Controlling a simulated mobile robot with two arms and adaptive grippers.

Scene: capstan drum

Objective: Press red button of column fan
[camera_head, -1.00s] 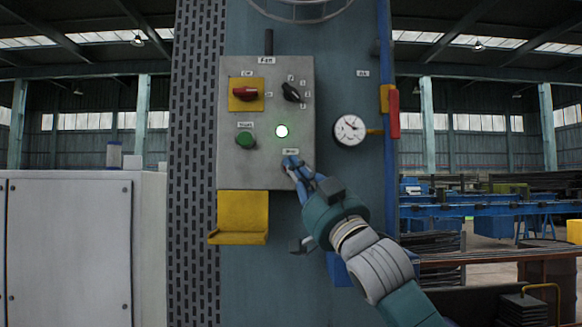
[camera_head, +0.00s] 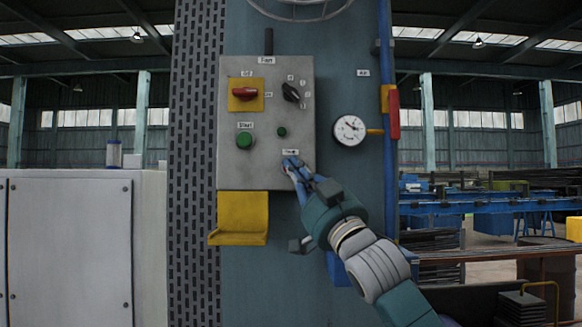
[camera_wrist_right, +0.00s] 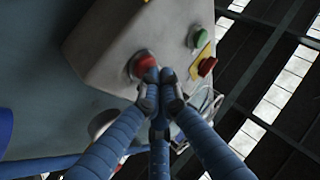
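The grey fan control panel (camera_head: 266,172) is mounted on the blue column. In the right wrist view a red button (camera_wrist_right: 142,65) on the panel shows at the fingertips of my right gripper (camera_wrist_right: 158,77). The fingertips are together with nothing between them and appear to touch the button's edge. In the head view my right gripper (camera_head: 291,163) is at the panel's lower right and hides the red button there. A small indicator lamp (camera_head: 282,131) above it is dark green and unlit. My left gripper is not in view.
The panel also has a green start button (camera_head: 245,140), a red switch on a yellow plate (camera_head: 245,94) and a black selector (camera_head: 291,92). A yellow holder (camera_head: 240,216) is below. A pressure gauge (camera_head: 349,130) is to the right.

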